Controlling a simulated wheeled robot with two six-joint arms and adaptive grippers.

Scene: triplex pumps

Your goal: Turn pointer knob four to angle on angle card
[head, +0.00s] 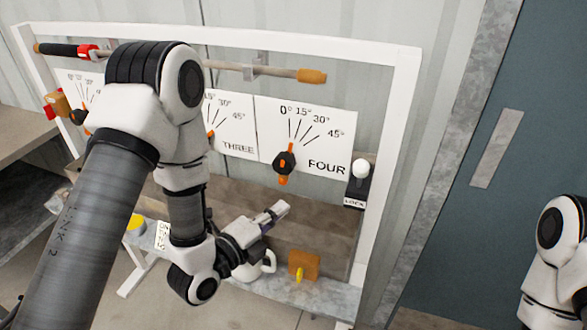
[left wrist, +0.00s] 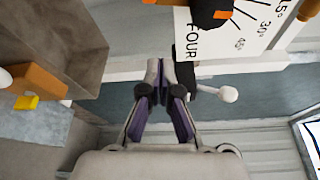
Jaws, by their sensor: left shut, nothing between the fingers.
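Pointer knob four (head: 285,162) is a black hub with orange parts above and below it on the white FOUR panel (head: 262,136). Its upper orange end points roughly toward 0°. My left gripper (head: 279,210) is shut and empty, below the knob and apart from it. In the left wrist view the shut fingertips (left wrist: 165,66) are in the middle, with the knob (left wrist: 207,12) cut off at the top edge. A small white card (head: 162,236) stands on the lower shelf, its writing too small to read surely. My right gripper is out of view.
A LOCK lever with a white ball (head: 361,168) stands right of the FOUR panel; the ball also shows in the left wrist view (left wrist: 228,94). An orange block (head: 304,265) with a yellow part is on the lower shelf. A rod (head: 285,73) runs above the panels.

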